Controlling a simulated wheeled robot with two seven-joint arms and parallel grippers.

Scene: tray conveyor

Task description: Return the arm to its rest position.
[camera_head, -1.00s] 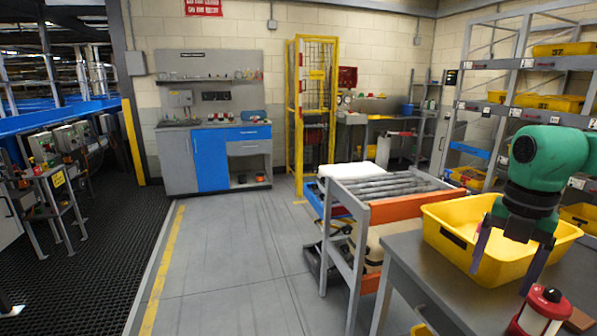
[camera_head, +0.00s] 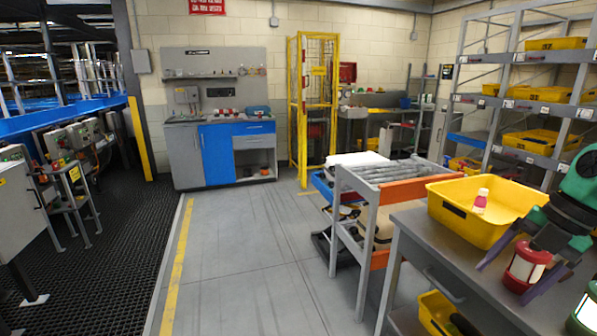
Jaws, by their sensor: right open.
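My right gripper (camera_head: 506,284) is at the right edge, at the near side of the yellow bin. The green and black wrist is partly cut off by the frame edge. A small white and pink bottle (camera_head: 480,201) stands in the yellow bin (camera_head: 452,213) on the grey table (camera_head: 418,236). My left gripper is not in view.
A green and white lantern (camera_head: 586,310) stands at the lower right corner. A roller cart (camera_head: 408,190) with an orange side stands beyond the table. Shelves (camera_head: 525,105) with yellow bins fill the right back. The grey floor (camera_head: 250,260) at the centre is open.

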